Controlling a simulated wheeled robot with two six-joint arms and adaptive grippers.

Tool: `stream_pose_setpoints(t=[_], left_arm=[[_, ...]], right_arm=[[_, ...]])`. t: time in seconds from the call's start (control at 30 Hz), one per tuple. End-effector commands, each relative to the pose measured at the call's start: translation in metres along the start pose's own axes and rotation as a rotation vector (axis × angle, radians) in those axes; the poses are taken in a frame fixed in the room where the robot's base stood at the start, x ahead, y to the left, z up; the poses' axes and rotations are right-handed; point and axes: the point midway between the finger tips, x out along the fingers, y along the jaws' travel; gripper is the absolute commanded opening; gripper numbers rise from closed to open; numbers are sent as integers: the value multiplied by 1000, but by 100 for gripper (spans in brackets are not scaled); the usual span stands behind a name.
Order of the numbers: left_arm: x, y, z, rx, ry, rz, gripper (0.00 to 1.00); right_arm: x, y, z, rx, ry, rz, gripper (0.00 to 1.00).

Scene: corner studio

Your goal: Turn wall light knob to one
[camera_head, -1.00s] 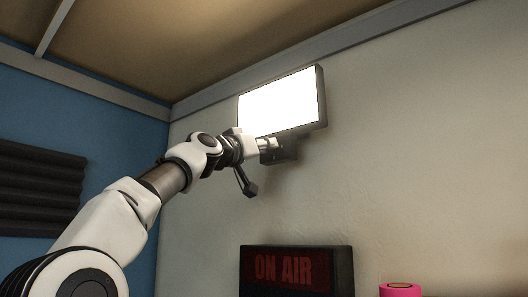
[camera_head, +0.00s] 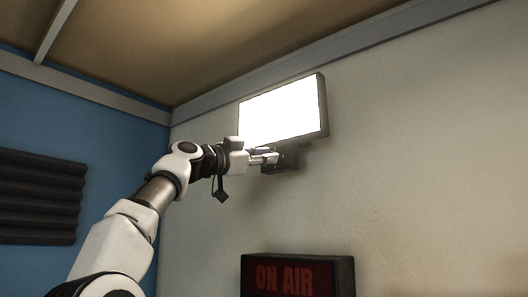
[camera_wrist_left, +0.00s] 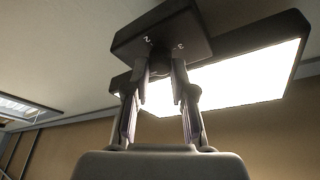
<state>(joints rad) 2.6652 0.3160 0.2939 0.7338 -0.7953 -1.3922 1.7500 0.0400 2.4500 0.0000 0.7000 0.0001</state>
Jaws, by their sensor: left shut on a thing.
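The wall light is a bright white panel (camera_head: 282,112) in a dark frame, high on the pale wall. Below it is its dark mount box (camera_head: 287,157). In the left wrist view the box (camera_wrist_left: 158,28) carries the numerals 2 and 3, and the lit panel (camera_wrist_left: 235,82) is behind it. My left gripper (camera_head: 272,158) is at the box in the head view. In the left wrist view its fingers (camera_wrist_left: 160,72) are shut on the small dark knob (camera_wrist_left: 160,60) under the box, mostly hidden between them. The knob's exact setting cannot be read. My right gripper is in neither view.
A dark ON AIR sign (camera_head: 298,277) is on the wall side below the light. Dark ribbed foam (camera_head: 40,197) is on the blue wall at left. The wooden ceiling (camera_head: 200,45) is close above the light. The wall right of the light is bare.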

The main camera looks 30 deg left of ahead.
Motion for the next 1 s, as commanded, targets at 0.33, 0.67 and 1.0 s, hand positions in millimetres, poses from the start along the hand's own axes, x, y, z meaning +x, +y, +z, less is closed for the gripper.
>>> stream_pose_setpoints(t=[0.33, 0.67, 1.0], left_arm=[[0, 0, 1, 41, -3, 13, 0], [0, 0, 1, 40, -4, 13, 50], [0, 0, 0, 39, -3, 13, 50]], right_arm=[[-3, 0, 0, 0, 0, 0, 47], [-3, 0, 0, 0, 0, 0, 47], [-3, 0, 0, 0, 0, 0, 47]])
